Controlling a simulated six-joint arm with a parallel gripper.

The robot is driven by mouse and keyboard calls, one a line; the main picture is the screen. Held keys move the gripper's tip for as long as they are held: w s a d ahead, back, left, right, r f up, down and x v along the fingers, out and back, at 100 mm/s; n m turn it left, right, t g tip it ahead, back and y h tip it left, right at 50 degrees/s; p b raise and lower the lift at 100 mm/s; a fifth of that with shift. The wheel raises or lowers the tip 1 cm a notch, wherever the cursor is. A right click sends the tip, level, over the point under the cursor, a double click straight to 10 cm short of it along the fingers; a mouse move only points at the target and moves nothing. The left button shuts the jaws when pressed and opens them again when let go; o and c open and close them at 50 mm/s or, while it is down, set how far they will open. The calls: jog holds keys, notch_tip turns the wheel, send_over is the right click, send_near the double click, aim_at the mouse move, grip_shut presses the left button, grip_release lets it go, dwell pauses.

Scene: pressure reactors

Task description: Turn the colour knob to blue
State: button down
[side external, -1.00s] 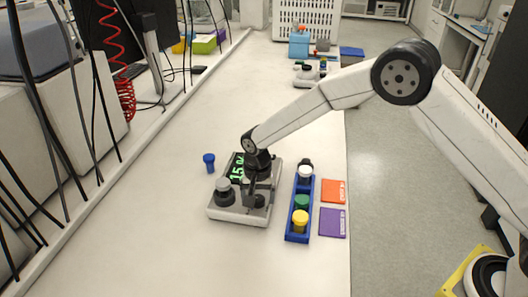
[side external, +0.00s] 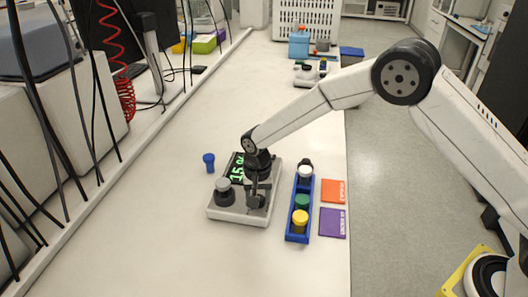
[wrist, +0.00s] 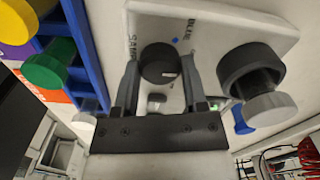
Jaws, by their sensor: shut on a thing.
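The dark round knob (wrist: 158,62) sits on the pale top of the reactor unit (wrist: 215,15) in the wrist view. My gripper (wrist: 161,72) points down with one finger on each side of the knob and is shut on it. In the side view my gripper (side external: 258,192) stands over the front right of the reactor unit (side external: 236,214) and partly hides the knob. A small blue mark (wrist: 175,40) and partly readable lettering show on the top near the knob. The pointer direction of the knob cannot be made out.
A dark vessel with a grey lid (side external: 223,188) stands left of my gripper on the unit, behind it a green-lit display (side external: 237,170). A blue rack (side external: 297,238) with capped vials is close on the right. A small blue-capped piece (side external: 209,162) stands left.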

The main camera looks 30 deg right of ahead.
jog(key=n, duration=0.5)
jog(key=shift+n, duration=0.3)
jog(key=n, duration=0.5)
dwell(0.4)
jog(key=shift+c, duration=0.6)
grip_release()
jog(key=shift+r, duration=0.1)
jog(key=shift+r, duration=3.8)
jog(key=shift+d, duration=0.1)
